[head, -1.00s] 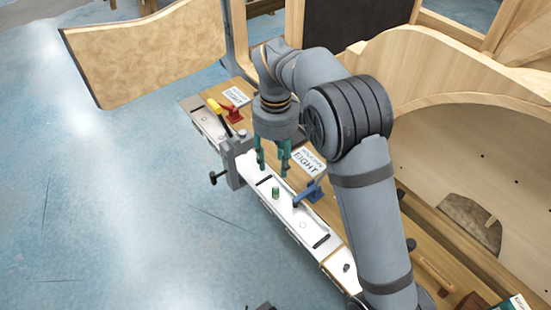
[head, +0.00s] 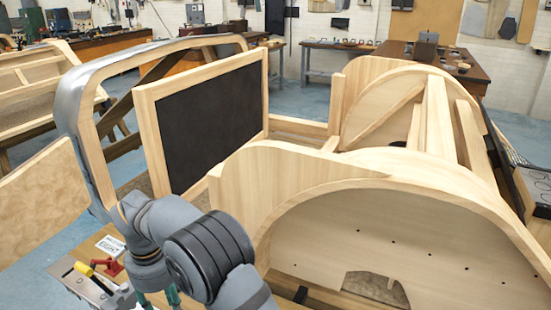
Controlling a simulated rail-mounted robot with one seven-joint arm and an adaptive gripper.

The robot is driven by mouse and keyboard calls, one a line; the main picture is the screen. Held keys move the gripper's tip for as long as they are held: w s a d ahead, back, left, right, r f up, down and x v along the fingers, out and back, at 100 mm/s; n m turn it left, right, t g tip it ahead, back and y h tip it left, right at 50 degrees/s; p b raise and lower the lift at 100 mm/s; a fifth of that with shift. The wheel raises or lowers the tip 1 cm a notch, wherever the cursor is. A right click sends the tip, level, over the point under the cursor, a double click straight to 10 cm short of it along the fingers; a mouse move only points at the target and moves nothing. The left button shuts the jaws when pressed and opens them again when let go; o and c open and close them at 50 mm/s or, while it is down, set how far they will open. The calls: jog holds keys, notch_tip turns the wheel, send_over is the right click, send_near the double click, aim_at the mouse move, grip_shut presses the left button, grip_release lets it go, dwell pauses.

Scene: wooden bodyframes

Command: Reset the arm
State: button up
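My gripper (head: 157,299) is at the bottom edge of the head view, pointing down over the bench. Its two teal fingers show apart with nothing visible between them, though their tips are cut off by the frame. My grey arm is bent and reaches in from the bottom edge. The gripper is just right of a grey clamp on the bench rail.
A red clamp (head: 110,268) with a yellow-handled tool (head: 84,269) and a white label card (head: 110,245) are left of my arm. A large wooden bodyframe (head: 390,215) stands close on the right. A dark-panelled wooden door (head: 205,125) stands behind my arm.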

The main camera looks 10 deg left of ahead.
notch_tip(320, 180, down, 11)
jog(key=shift+r, duration=0.1)
jog(key=shift+r+p, duration=0.5)
jog(key=shift+p, duration=0.05)
